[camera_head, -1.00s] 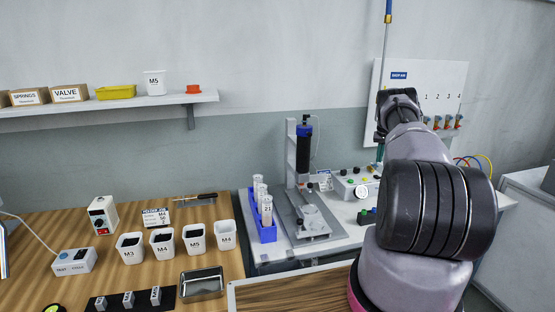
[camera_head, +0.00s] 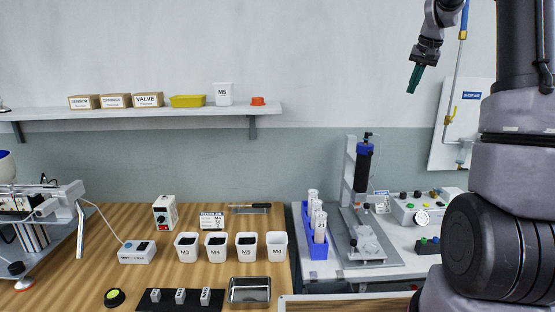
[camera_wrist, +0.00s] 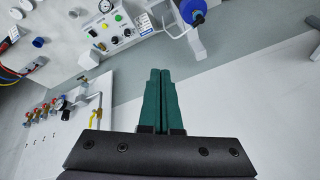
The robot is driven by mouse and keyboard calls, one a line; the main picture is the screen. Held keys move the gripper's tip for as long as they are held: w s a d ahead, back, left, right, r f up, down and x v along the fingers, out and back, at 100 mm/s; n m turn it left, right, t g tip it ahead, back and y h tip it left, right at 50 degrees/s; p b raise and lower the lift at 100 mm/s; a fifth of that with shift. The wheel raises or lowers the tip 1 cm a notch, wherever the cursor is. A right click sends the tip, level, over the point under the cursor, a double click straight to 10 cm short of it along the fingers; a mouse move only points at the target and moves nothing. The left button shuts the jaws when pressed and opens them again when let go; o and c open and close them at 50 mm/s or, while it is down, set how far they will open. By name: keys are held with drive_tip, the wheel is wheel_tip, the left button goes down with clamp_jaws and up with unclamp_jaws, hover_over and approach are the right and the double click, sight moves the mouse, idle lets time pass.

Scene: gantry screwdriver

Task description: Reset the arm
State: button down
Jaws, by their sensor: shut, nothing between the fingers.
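My gripper (camera_head: 415,78) is high up at the upper right in the head view, in front of the bare wall and above the bench. Its green fingers point down and are shut with nothing between them. In the wrist view the two fingers (camera_wrist: 158,100) lie side by side, touching nothing. My arm fills the right side of the head view and hides part of the wall panel. The gantry screwdriver (camera_head: 362,168) stands upright on its grey base, below and left of my gripper and well apart from it.
A blue rack (camera_head: 317,238) of white tubes stands left of the screwdriver. A control box (camera_head: 428,206) is to its right. Several white bins (camera_head: 217,247) and a metal tray (camera_head: 249,290) sit on the wooden table. A wall shelf (camera_head: 150,112) is at left. The air around my gripper is clear.

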drive_tip(key=s+a+r+t+y, duration=0.1)
drive_tip(key=s+a+r, duration=0.1)
drive_tip(key=s+a, duration=0.65)
drive_tip(key=s+a+r, duration=0.3)
drive_tip(key=s+a, duration=0.2)
drive_tip(key=s, duration=0.6)
drive_tip(key=s+a+f, duration=0.2)
drive_tip(key=s+f, duration=0.1)
drive_tip(key=s, duration=0.4)
drive_tip(key=s+a+f+n+t, duration=0.1)
drive_tip(key=s+a+f, duration=0.2)
drive_tip(key=s, duration=0.5)
drive_tip(key=shift+s+a+y, duration=0.25)
drive_tip(key=shift+a+y, duration=0.05)
drive_tip(key=shift+a, duration=0.05)
